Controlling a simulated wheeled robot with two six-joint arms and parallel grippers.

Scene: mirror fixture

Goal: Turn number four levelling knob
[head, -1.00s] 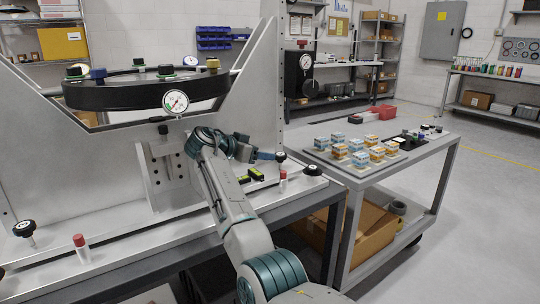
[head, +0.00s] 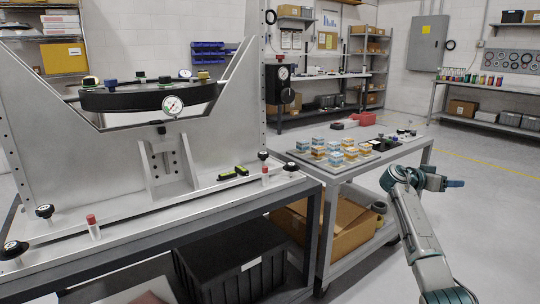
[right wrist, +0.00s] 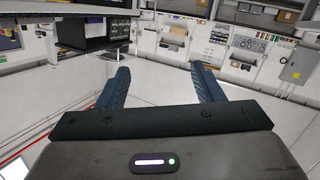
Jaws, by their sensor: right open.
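The mirror fixture (head: 60,125) stands at the left with a round dark mirror cell (head: 150,97) on it. Black levelling knobs with pale marks stand along its base: two at the front left (head: 45,211) (head: 14,249) and two at the right end (head: 263,155) (head: 290,167). Their numbers are too small to read, so I cannot tell which is number four. My left gripper is not in view.
A cart (head: 337,173) beside the fixture bench carries a tray of small blocks (head: 335,152), with a cardboard box (head: 330,220) below. Red-capped posts (head: 93,226) (head: 265,174) stand near the knobs. A black bin (head: 235,270) sits under the bench. The floor at right is clear.

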